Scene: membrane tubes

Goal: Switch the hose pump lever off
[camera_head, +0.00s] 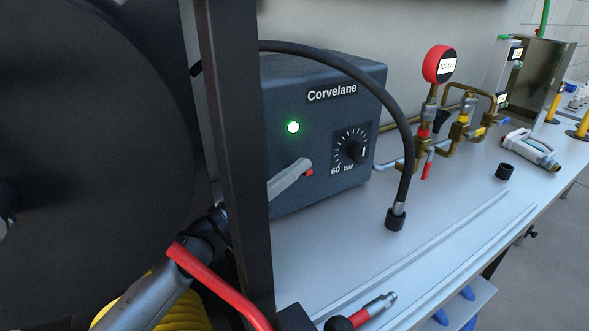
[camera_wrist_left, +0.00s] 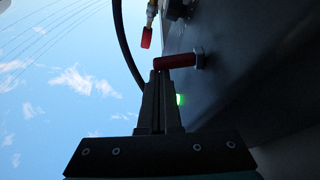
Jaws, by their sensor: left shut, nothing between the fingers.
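The hose pump (camera_head: 345,95) is a dark grey box labelled Corvelane, with a lit green lamp (camera_head: 293,127) and a dial knob (camera_head: 355,151). The lamp's glow also shows in the left wrist view (camera_wrist_left: 180,99). The pump lever has a red handle (camera_wrist_left: 175,61) on a metal nut (camera_wrist_left: 198,58). In the head view only a red bit of the lever (camera_head: 309,173) shows beside my fingers. My left gripper (camera_head: 308,163) is shut and empty. In the wrist view its fingertips (camera_wrist_left: 158,72) are right at the handle's free end; I cannot tell whether they touch.
A black post (camera_head: 238,150) and large dark disc (camera_head: 90,120) block the left. A black hose (camera_head: 400,125) arches over the pump's right side. A red gauge (camera_head: 439,64) and brass valves stand right of it. The bench (camera_head: 350,250) in front is mostly clear.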

